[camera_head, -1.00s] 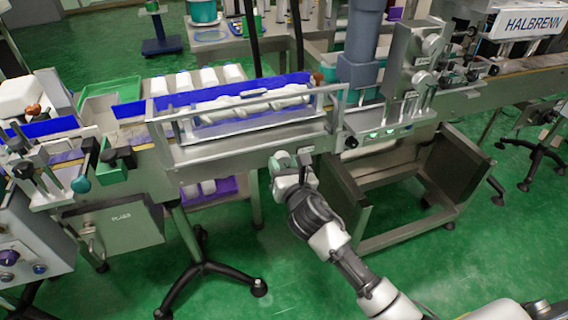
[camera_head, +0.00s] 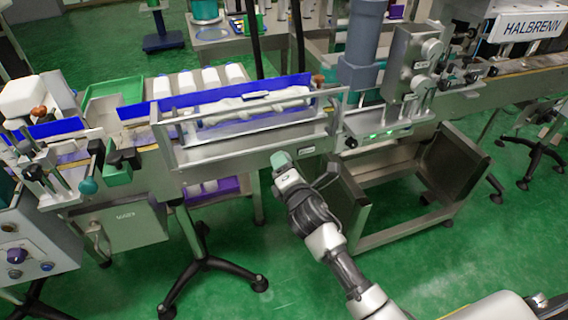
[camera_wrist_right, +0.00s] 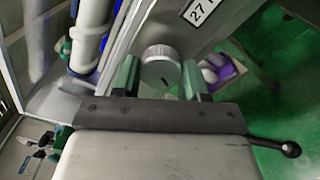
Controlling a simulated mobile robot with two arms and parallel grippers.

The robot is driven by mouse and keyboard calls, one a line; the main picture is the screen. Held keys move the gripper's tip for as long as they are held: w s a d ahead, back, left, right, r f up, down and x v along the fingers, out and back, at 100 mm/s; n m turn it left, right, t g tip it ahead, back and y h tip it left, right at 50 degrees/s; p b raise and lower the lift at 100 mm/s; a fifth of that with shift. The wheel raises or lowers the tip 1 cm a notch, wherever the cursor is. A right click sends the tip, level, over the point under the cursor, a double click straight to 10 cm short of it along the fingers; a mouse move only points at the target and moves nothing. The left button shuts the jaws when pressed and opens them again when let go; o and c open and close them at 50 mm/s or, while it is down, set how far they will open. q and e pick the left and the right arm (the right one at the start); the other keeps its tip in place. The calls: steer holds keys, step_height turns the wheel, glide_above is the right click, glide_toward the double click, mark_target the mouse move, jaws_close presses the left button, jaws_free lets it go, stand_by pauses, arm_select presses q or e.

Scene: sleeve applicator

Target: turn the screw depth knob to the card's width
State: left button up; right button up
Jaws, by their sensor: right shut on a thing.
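The screw depth knob (camera_wrist_right: 160,68) is a round grey metal knob with a dark mark on its face, on the front of the long metal trough. It sits between the two green-padded fingers of my right gripper (camera_wrist_right: 158,76) in the right wrist view. In the head view my right gripper (camera_head: 283,163) is at the trough's front face and hides the knob. A white card (camera_wrist_right: 201,10) reading "27" and a cut-off mark is on the metal face beside the knob; it also shows small in the head view (camera_head: 306,152). My left gripper is not in view.
The trough (camera_head: 250,145) holds white wrapped items (camera_head: 252,105) behind a front rail.

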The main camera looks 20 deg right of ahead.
steer(key=m+p, duration=0.3)
steer(key=m, duration=0.9)
steer(key=m+p, duration=0.3)
steer(key=m, duration=0.9)
steer(key=m+p, duration=0.3)
steer(key=m, duration=0.9)
steer(key=shift+d, duration=0.3)
steer(key=o, duration=0.9)
steer(key=shift+r, duration=0.1)
